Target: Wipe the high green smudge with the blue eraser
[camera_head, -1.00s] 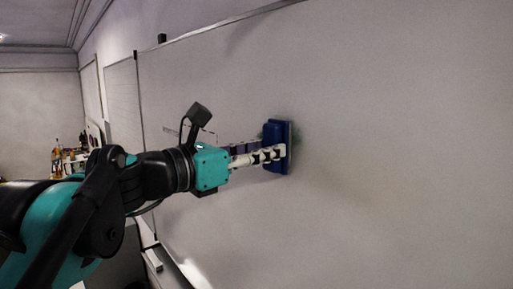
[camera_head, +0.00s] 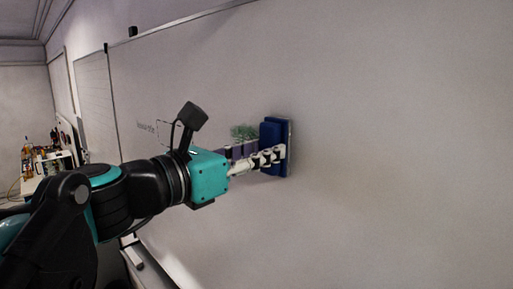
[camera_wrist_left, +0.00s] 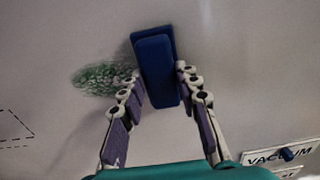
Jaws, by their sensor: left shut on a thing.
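The blue eraser (camera_head: 271,133) is upright at the whiteboard, its pale pad side toward the surface. I cannot tell whether the pad touches the board. My left gripper (camera_head: 267,156) is shut on the eraser; the wrist view shows a finger on each side of the eraser (camera_wrist_left: 155,72). The green smudge (camera_head: 243,131) shows on the board just left of the eraser, partly hidden behind the gripper in the head view. In the wrist view the smudge (camera_wrist_left: 103,78) is a mottled green patch left of the left finger. My right gripper is not in view.
The whiteboard (camera_head: 400,140) is broad and bare to the right of the eraser. A dashed outline is drawn left of the smudge. A sign reading "VACUUM" (camera_wrist_left: 272,160) is at the lower right in the wrist view. A cluttered shelf (camera_head: 45,160) stands far left.

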